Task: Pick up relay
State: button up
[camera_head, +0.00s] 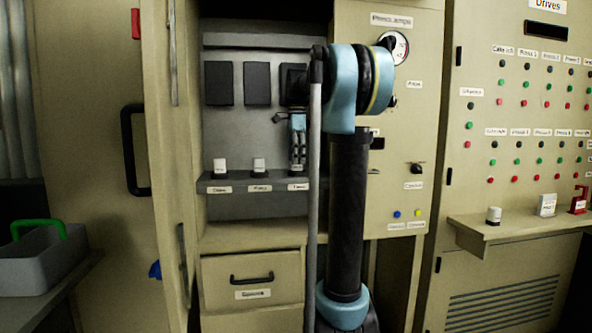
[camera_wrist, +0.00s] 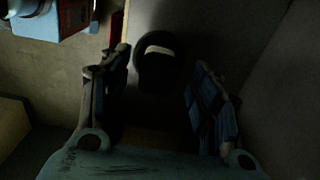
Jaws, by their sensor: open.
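My gripper (camera_head: 297,163) points down inside the open cabinet, over the right end of the small shelf (camera_head: 235,187). Two small parts with white tops and dark bases stand on that shelf, a left one (camera_head: 219,166) and a middle one (camera_head: 258,165). Their labels are too small to read surely, so I cannot tell which thing is the relay. The gripper hides the spot above the right label. In the dark wrist view my gripper (camera_wrist: 165,95) is open, its fingers wide apart. A dark ring-shaped thing (camera_wrist: 158,62) shows between them; I cannot tell what it is.
Three dark panels line the cabinet back, including the middle one (camera_head: 257,84). A drawer (camera_head: 253,281) is below. The open cabinet door (camera_head: 170,200) stands at left. A right-hand ledge (camera_head: 520,228) holds a white-topped part (camera_head: 493,215), a pale box (camera_head: 546,205) and a red item (camera_head: 579,201).

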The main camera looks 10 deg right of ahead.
jog(key=shift+f, duration=0.8)
jog(key=c, duration=1.2)
